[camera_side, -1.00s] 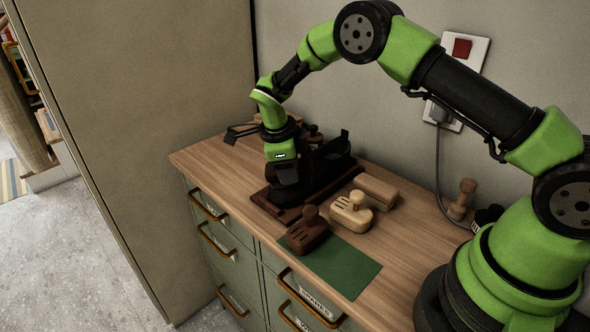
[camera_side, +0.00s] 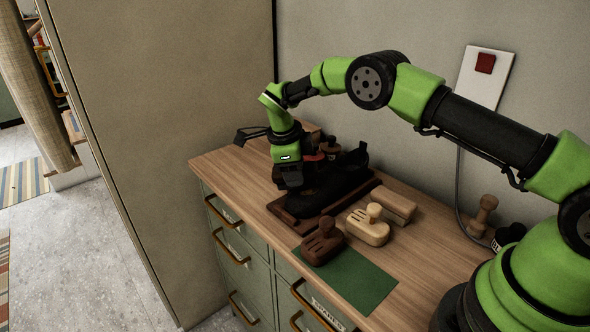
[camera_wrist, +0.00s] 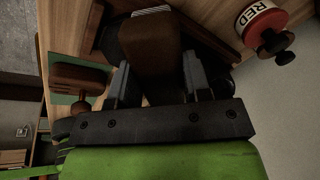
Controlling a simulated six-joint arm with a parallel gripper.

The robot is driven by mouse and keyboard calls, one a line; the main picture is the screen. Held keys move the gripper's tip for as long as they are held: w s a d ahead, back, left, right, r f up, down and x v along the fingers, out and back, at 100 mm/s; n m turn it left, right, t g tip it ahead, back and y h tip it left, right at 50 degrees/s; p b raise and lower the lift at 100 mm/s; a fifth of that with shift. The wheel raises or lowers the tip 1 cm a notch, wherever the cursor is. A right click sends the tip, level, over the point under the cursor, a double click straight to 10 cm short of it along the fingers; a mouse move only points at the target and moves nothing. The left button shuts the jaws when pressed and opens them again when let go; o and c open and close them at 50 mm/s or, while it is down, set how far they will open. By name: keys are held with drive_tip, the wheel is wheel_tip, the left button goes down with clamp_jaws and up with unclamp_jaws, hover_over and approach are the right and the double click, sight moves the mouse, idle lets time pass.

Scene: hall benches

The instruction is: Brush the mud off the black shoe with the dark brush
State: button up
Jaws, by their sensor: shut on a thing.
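The black shoe (camera_side: 345,180) lies on a dark brown board (camera_side: 292,222) on the bench, its raised heel end to the right. My gripper (camera_side: 290,184) is over the shoe's left end in the side view. In the wrist view, my gripper (camera_wrist: 155,85) is shut on a dark brown block, the dark brush (camera_wrist: 155,45), with a pale bristly strip at its far end. Black parts of the shoe show beside it (camera_wrist: 218,72). Whether the bristles touch the shoe is unclear, and I cannot make out any mud.
A brown knobbed brush (camera_side: 322,245) rests on a green mat (camera_side: 358,285). A pale knobbed brush (camera_side: 368,230) and a pale wooden block (camera_side: 395,207) lie nearby. A tin marked RED (camera_wrist: 265,20) stands close to the gripper. A wooden knobbed tool (camera_side: 483,215) is near the wall.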

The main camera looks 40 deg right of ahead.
drive_tip(key=shift+v, duration=2.9)
drive_tip(key=shift+v, duration=1.55)
drive_tip(key=shift+f, duration=0.15)
drive_tip(key=shift+x, duration=3.3)
drive_tip(key=shift+x, duration=1.1)
